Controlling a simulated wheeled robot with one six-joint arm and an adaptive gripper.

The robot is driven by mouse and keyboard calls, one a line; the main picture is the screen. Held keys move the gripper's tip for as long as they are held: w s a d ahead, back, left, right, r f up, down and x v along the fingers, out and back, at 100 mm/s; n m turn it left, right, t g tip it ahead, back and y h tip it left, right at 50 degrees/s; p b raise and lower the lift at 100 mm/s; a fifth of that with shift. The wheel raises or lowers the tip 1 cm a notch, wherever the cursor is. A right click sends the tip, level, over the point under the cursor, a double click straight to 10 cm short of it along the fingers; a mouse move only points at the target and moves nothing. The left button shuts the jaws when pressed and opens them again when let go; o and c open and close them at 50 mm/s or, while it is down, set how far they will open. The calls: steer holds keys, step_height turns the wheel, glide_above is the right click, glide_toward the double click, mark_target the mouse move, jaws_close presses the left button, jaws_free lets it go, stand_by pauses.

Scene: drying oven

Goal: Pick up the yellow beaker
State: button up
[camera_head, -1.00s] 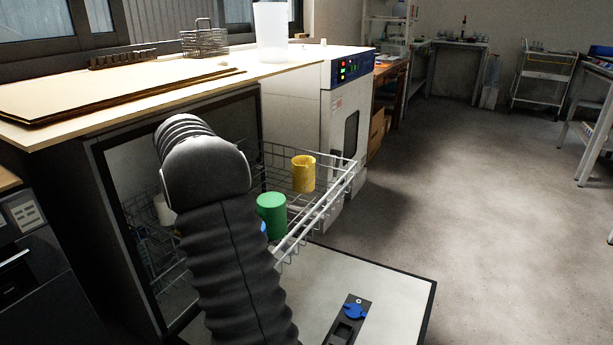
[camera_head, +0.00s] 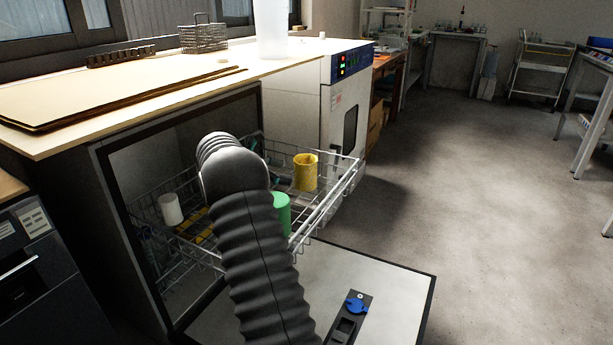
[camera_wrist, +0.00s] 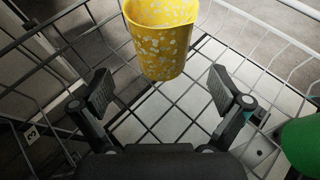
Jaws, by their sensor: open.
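The yellow beaker (camera_head: 306,173) stands upright in the wire rack (camera_head: 335,204), towards its right end. In the wrist view the speckled yellow beaker (camera_wrist: 162,38) is at the top centre, ahead of my fingertips. My gripper (camera_wrist: 160,92) is open and empty, with the beaker roughly in line between its two fingers but apart from them. In the head view my arm hides most of the gripper; a small part shows left of the beaker.
A green beaker (camera_head: 283,213) stands in the rack near my arm, and it shows at the right edge of the wrist view (camera_wrist: 302,146). A white beaker (camera_head: 171,209) stands further left. The open door (camera_head: 390,285) lies below the rack.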

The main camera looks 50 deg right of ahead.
mark_target(306, 176)
steer(key=shift+r+x, duration=0.2)
steer(key=shift+x, duration=3.5)
steer(key=shift+s, duration=0.15)
steer(key=c, duration=1.4)
